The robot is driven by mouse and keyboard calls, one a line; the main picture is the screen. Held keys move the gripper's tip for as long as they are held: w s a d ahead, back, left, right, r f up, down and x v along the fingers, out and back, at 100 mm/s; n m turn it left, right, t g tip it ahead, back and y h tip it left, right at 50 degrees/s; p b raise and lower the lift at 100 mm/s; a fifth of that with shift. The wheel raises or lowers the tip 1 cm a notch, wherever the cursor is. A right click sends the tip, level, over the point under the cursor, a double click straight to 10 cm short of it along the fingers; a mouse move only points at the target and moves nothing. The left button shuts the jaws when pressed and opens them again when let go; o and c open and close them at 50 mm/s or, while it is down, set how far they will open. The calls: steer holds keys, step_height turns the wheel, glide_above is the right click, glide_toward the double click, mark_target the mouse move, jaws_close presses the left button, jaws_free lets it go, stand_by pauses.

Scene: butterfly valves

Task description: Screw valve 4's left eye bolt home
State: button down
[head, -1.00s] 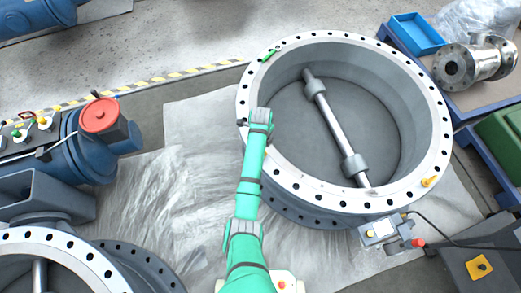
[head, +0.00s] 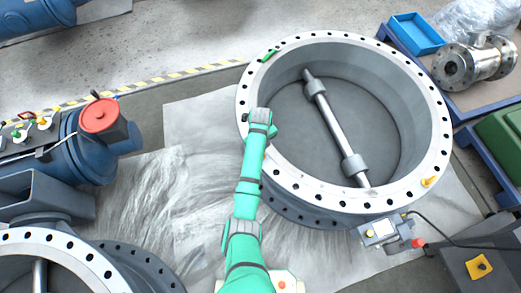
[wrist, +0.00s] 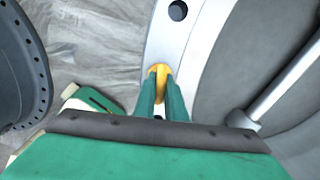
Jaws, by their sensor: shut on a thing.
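Valve 4 (head: 254,166) is the large ring-shaped valve body lying flat, with a pale drilled flange on top and a shaft across its bore. In the wrist view, a yellow eye bolt (wrist: 159,69) stands on the flange (wrist: 178,45). My gripper (wrist: 162,88) has its green fingers shut on this eye bolt, one on each side. How deep the bolt sits is hidden by the fingers. In the head view, my wrist (head: 259,122) is over the flange's left side and covers the bolt.
Another yellow eye bolt (head: 429,181) sits on the flange's right side. A green object (head: 270,55) lies on its upper left. A second valve (head: 60,243) is at lower left, and a blue actuator with a red cap (head: 100,116) at left. A grey sheet covers the floor between.

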steer(key=c, duration=1.8)
jaws_free()
step_height(320, 180, up, 11)
steer(key=shift+f, duration=0.1)
